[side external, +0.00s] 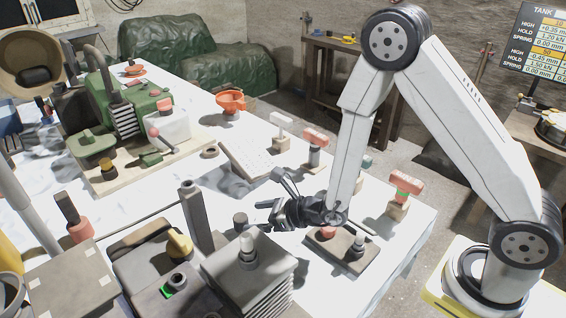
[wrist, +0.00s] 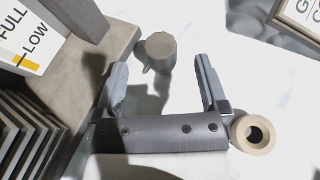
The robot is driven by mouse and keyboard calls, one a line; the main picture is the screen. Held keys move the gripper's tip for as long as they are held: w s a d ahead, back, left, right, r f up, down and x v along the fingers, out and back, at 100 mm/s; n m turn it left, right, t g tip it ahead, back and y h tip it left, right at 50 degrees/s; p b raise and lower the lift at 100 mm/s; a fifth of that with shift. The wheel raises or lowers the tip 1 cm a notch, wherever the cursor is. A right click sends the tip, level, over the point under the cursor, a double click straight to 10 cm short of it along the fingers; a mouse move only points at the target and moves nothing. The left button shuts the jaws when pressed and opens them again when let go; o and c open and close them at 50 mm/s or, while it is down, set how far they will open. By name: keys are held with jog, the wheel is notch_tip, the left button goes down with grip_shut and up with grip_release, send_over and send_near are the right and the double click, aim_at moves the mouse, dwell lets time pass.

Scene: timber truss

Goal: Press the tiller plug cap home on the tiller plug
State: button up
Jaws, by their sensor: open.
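My gripper (side external: 263,212) is open and low over the white table, beside the block stack. In the wrist view its two fingers (wrist: 162,66) are spread wide with nothing between them. A grey round cap-like piece (wrist: 158,48) with a small pointed tab stands just beyond the fingertips, apart from them. It looks like the dark short cylinder (side external: 240,220) left of the gripper in the side view. A tan ring (wrist: 241,134) with a dark hole lies by the base of the right finger. I cannot tell for sure which pieces are the tiller plug and its cap.
A ribbed grey block (side external: 250,268) with a pale-topped post stands close in front. A tall dark post (side external: 196,218) rises left of the gripper. A small dark base (side external: 325,250) with fittings lies right of it. A green machine (side external: 122,108) stands at the back left.

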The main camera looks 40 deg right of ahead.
aim_at(240, 217)
jog(key=shift+x, duration=2.55)
grip_shut()
jog(key=shift+r, duration=0.2)
jog(key=shift+r, duration=4.8)
